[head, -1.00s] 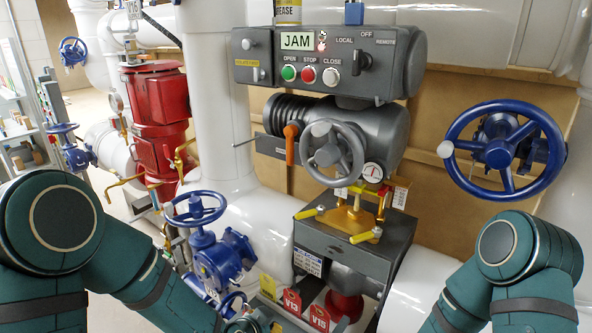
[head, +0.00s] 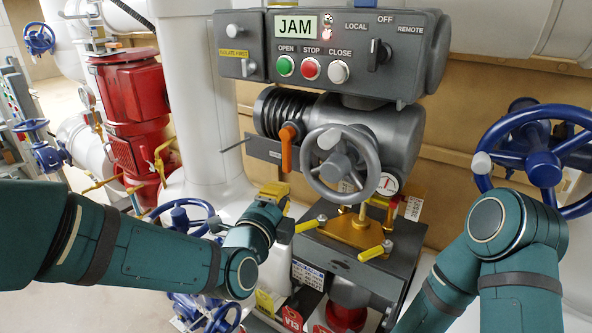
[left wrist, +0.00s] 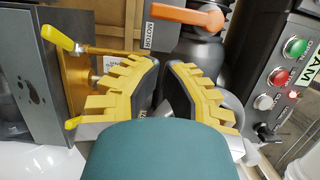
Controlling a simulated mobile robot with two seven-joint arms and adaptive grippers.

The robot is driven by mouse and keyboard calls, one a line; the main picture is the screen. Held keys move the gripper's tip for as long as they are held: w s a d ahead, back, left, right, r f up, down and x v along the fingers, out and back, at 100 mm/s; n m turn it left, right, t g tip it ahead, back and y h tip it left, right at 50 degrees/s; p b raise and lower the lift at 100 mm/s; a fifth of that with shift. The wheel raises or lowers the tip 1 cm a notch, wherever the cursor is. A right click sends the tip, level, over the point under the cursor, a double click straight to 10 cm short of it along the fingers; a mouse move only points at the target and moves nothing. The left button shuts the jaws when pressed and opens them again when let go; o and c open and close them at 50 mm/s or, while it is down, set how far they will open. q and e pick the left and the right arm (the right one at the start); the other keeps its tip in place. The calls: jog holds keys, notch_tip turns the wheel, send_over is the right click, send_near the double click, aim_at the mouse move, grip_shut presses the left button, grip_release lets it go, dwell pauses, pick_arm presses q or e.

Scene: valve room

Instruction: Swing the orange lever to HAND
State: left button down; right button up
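The orange lever (head: 287,150) hangs down from its pivot on the grey actuator, left of the grey handwheel (head: 340,163). In the left wrist view the lever (left wrist: 187,14) crosses the top, beside a plate marked MOTOR (left wrist: 149,35). My left gripper (head: 274,190) is just below the lever's lower end and does not appear to touch it. In the left wrist view its yellow-padded fingers (left wrist: 164,70) are apart, with nothing seen held between them. My right arm is at the lower right of the head view; its gripper is out of sight.
The control box (head: 335,55) reads JAM and sits above the actuator. A brass bracket with yellow-handled clamps (head: 352,232) stands below the handwheel. Blue handwheels are at right (head: 540,160) and lower left (head: 180,215). A red pump body (head: 130,115) stands at left.

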aim_at(287, 150)
pick_arm(q)
jog(key=p+x, duration=0.1)
jog(key=x, duration=0.9)
jog(key=shift+w+f, duration=0.1)
jog(key=shift+f, duration=0.05)
dwell(0.3)
